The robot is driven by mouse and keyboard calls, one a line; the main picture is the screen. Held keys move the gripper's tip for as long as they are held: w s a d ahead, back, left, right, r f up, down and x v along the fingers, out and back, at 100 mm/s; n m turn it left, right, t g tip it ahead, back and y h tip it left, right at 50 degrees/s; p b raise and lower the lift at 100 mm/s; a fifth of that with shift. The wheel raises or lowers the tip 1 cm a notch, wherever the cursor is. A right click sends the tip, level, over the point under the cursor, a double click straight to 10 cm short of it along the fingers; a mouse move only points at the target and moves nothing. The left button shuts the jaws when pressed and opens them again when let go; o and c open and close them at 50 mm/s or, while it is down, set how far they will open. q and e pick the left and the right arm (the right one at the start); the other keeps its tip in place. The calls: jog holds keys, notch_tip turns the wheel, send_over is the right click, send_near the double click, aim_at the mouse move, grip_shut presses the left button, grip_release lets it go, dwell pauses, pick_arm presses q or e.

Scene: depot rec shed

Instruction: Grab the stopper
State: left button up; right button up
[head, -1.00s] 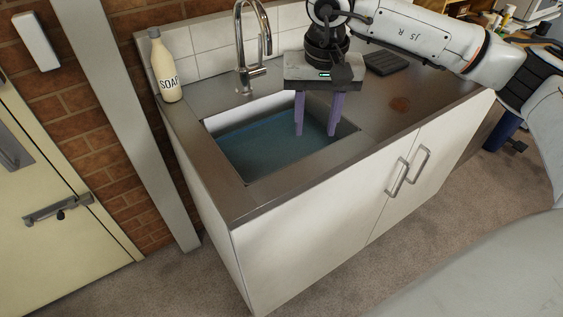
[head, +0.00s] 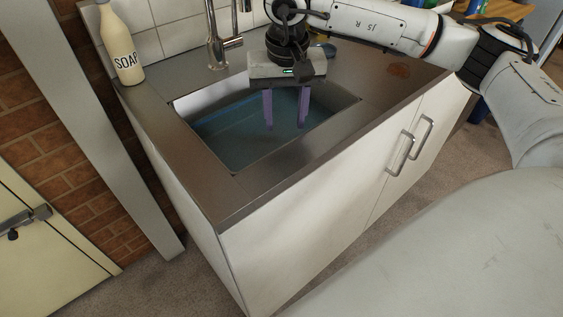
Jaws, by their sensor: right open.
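I cannot make out the stopper. The sink basin (head: 252,163) is set into the metal counter and holds bluish water (head: 238,136) that hides detail at the bottom. My right gripper (head: 286,124) points down over the basin, its two purple fingers apart with nothing seen between them. Its fingertips are inside the basin's outline, right of its middle; I cannot tell whether they touch the water. My left gripper is out of view.
A tap (head: 222,45) stands behind the basin and a soap bottle (head: 121,45) at the counter's back left corner. A small bluish item (head: 326,49) lies behind my right gripper.

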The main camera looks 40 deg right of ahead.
notch_tip(320, 180, down, 3)
jog(key=shift+w+f, duration=0.1)
jog(key=shift+w, duration=0.05)
jog(key=f, duration=0.4)
jog(key=shift+a+f, duration=0.1)
jog(key=shift+a, duration=0.1)
jog(key=shift+w+f, duration=0.15)
jog(key=shift+f, duration=0.45)
grip_shut()
